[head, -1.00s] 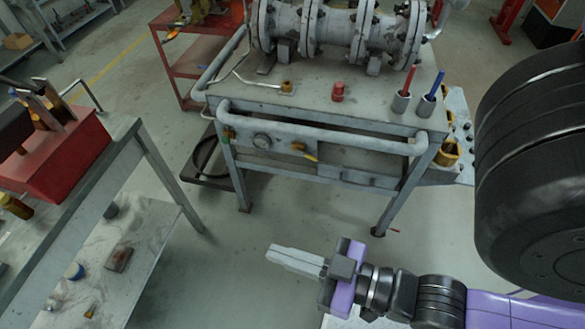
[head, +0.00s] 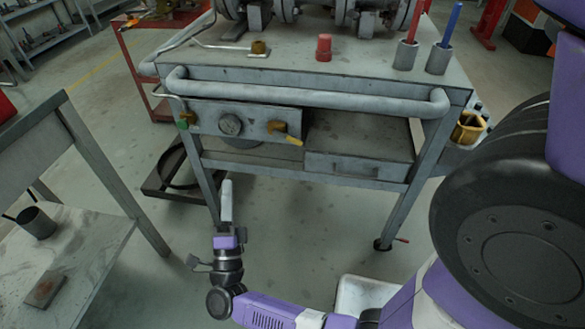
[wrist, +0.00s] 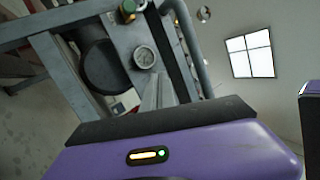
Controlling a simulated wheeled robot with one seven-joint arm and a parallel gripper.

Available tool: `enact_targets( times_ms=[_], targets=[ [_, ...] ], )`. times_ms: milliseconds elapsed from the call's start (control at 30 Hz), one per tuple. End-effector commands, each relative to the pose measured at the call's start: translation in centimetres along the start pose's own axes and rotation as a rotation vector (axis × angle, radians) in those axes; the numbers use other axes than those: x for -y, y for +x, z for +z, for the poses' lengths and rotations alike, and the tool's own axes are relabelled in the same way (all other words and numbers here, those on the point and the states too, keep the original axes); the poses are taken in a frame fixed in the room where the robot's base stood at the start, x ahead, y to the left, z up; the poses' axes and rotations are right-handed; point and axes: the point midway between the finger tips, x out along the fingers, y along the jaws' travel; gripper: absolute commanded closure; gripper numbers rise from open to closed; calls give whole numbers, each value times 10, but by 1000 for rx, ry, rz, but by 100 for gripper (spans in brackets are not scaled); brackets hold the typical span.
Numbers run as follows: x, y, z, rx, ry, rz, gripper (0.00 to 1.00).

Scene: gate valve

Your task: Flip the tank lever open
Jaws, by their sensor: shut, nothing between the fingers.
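A grey workbench carries a front panel (head: 250,118) under its tubular rail. A yellow lever (head: 286,132) sits on the panel's right part, its handle pointing right and slightly down. A round gauge (head: 230,124) is in the panel's middle, and it also shows in the wrist view (wrist: 145,57). A green fitting (head: 186,120) is at the panel's left end and shows in the wrist view (wrist: 129,8). My gripper (head: 227,184) is shut and empty, pointing up, below the panel in the head view. Its fingers also show in the wrist view (wrist: 158,90). I cannot make out the yellow lever there.
The tubular rail (head: 300,97) runs in front of the bench top. Red and blue handled tools (head: 440,58) stand on the bench at right. A side table (head: 95,235) with a cup is at left. Floor between them is clear.

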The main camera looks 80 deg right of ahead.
Motion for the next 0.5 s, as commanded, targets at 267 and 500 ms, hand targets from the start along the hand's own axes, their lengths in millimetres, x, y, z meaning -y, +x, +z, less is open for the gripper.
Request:
enact_targets(
  times_ms=[267, 500],
  targets=[
    [-38, -36, -80, -336, 108, -36, 100],
    [-30, -33, -98, -398, 161, -79, 100]
  ],
)
